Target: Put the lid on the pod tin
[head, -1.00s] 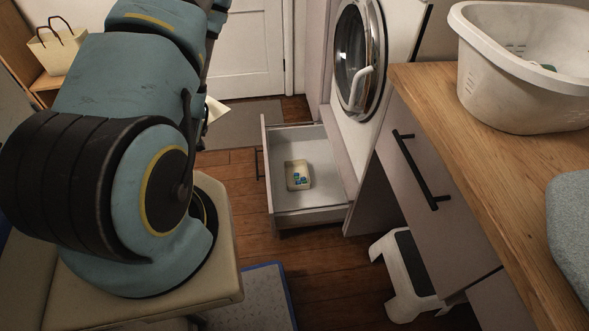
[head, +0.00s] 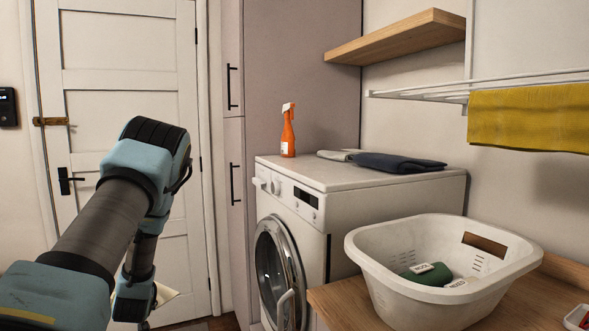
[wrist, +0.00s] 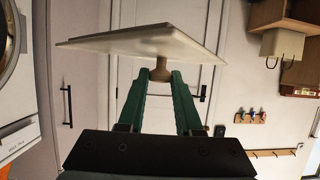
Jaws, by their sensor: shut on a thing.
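My gripper (wrist: 160,77) is shut on the knob of the lid. The lid (wrist: 150,44) is a flat, cream, square-edged plate with a short round knob. In the wrist view the plate sits beyond the green fingertips, slightly tilted. In the head view a pale corner of the lid (head: 167,293) shows low beside my arm, and the rest is hidden. The pod tin is not in either view now. Its drawer is also out of view.
A washing machine (head: 330,225) stands right of my arm, with an orange spray bottle (head: 288,135) and folded cloths (head: 390,161) on top. A white basket (head: 400,295) stands on the wooden counter (head: 335,300). A white door (head: 130,85) is behind my arm.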

